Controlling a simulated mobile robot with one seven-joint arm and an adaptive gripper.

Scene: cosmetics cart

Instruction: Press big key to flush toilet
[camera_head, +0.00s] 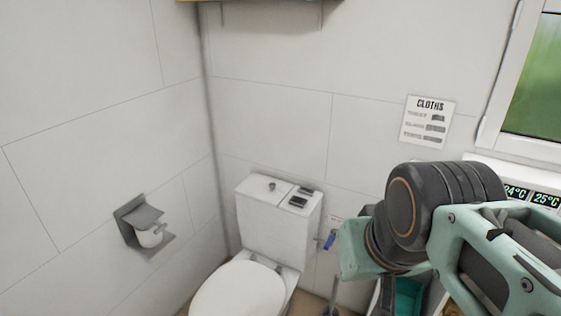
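A white toilet stands in the corner, with its lid (238,291) down and its cistern (275,228) against the back wall. On the right of the cistern top are two dark rectangular keys: a larger one nearer me (298,201) and a smaller one behind it (306,190). A small round grey knob (272,186) sits left of them. My green and black arm reaches in from the right, to the right of the cistern and apart from the keys in the picture. I cannot make out my gripper or its fingertips.
A toilet paper holder (146,224) is on the left wall. A blue valve handle (330,241) is just right of the cistern. A "CLOTHS" sign (428,121) and a window (532,85) are at right. A shelf edge (262,2) is at the top. The space above the cistern looks clear.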

